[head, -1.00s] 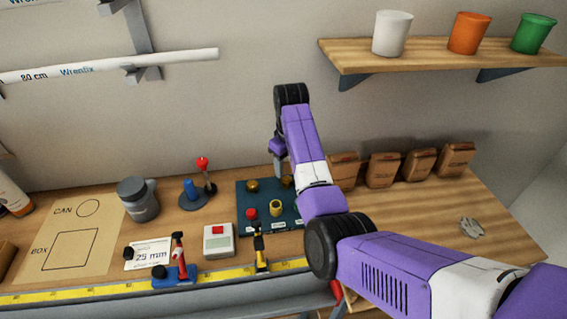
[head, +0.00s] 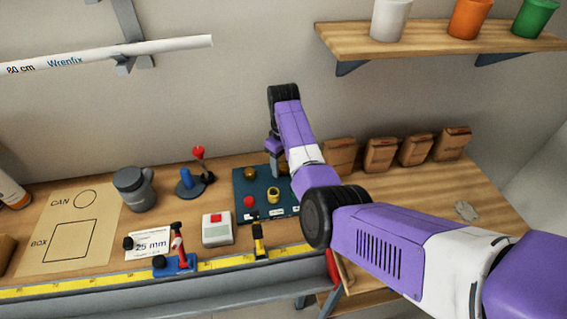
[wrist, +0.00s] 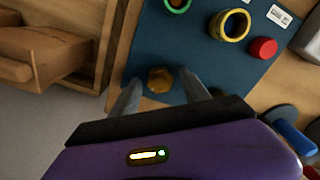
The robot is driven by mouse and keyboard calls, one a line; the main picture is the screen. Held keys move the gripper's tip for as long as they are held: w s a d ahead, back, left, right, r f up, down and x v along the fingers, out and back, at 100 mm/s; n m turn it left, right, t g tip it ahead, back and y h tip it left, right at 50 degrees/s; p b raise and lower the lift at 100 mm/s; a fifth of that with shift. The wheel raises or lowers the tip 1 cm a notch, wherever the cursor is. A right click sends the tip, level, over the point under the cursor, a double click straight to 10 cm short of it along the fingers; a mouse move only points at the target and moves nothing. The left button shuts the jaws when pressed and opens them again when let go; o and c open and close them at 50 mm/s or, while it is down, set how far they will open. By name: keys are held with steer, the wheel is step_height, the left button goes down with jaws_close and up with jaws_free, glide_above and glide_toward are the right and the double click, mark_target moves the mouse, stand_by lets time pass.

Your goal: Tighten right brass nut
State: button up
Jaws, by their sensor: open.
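The right brass nut (wrist: 160,80) is a dull gold hexagonal piece on the dark blue board (wrist: 209,65). In the wrist view it lies between my two open fingers, one on each side. My gripper (wrist: 158,79) is empty, and I cannot tell whether a finger touches the nut. In the head view my gripper (head: 275,168) points down over the back of the board, and the nut there is mostly hidden by it. The left brass nut (head: 250,173) stands clear to its left in the head view.
A yellow ring (head: 273,195) and a red knob (head: 249,201) sit at the board's front. A green ring (wrist: 177,4) is also on it. A blue-handled stand (head: 187,183) is left of the board. Brown bags (head: 381,155) stand right. A shelf (head: 430,48) hangs above.

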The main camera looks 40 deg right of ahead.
steer(key=shift+c, duration=0.2)
jaws_close()
